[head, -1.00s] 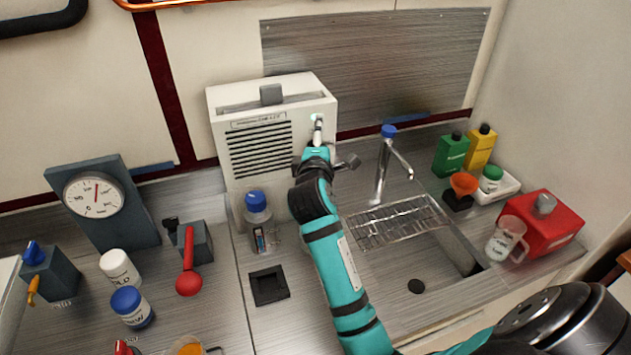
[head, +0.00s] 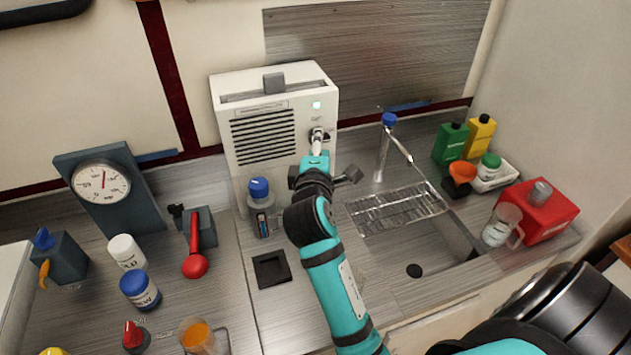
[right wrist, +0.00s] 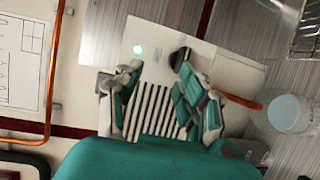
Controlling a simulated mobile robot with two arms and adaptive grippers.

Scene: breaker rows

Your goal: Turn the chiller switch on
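The chiller (head: 262,155) is a white box with a dark vent grille, standing against the back wall. My right gripper (head: 317,148) is in front of the panel below the light and partly covers that area. In the right wrist view its two fingers are apart (right wrist: 160,88), with nothing seen between them but the chiller face. A dark round knob (right wrist: 178,57), apparently the switch, is close to the right fingertip; contact cannot be told. My left gripper is not in view.
A blue-capped bottle (head: 260,208) stands in front of the chiller. The faucet (head: 385,155), sink and wire rack (head: 395,208) are to the right. A gauge (head: 101,183), red-handled lever (head: 194,245) and jars are to the left.

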